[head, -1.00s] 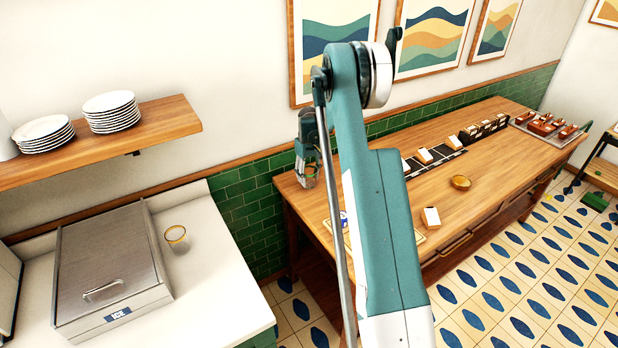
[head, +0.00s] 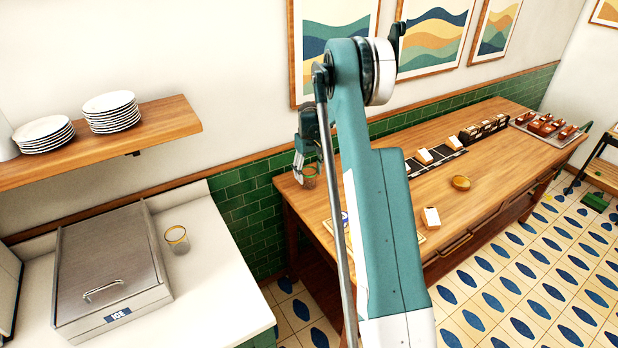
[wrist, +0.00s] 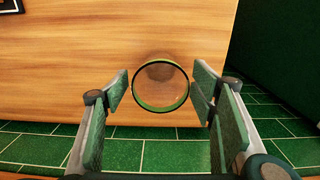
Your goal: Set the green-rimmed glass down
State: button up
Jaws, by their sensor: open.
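The green-rimmed glass (head: 310,177) stands at the near-left end of the wooden table (head: 480,186), close to the wall. In the wrist view the glass (wrist: 161,84) is seen from above as a round rim over the wood, near the table's edge. My gripper (head: 303,174) is just above and beside the glass. In the wrist view my gripper (wrist: 160,88) is open, with a finger on each side of the glass and a gap showing at each side. The glass's base is hard to make out in the head view.
A second glass with a yellow rim (head: 177,239) stands on the white counter beside the steel ice bin (head: 110,255). A green tiled wall (head: 245,200) borders the table.

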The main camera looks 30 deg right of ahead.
notch_tip(320, 180, up, 10)
dwell(0.5)
jog(key=shift+f, duration=0.1)
dwell(0.4)
jog(key=s+a+r+t, duration=0.3)
jog(key=s+a+r, duration=1.6)
jog(key=a+r, duration=0.3)
jog(key=s+a+r+t, duration=0.1)
jog(key=s+a, duration=0.3)
jog(key=s, duration=0.4)
jog(key=s+a+r+t, duration=0.1)
jog(key=s+a+r, duration=0.1)
jog(key=s+a, duration=0.4)
jog(key=s+a+f+t, duration=0.1)
jog(key=s+a+f, duration=0.1)
jog(key=s, duration=0.6)
jog(key=s+a+f+t, duration=0.1)
jog(key=s+a+f, duration=0.2)
jog(key=s, duration=0.5)
jog(key=shift+s+f, duration=0.15)
jog(key=shift+f, duration=0.3)
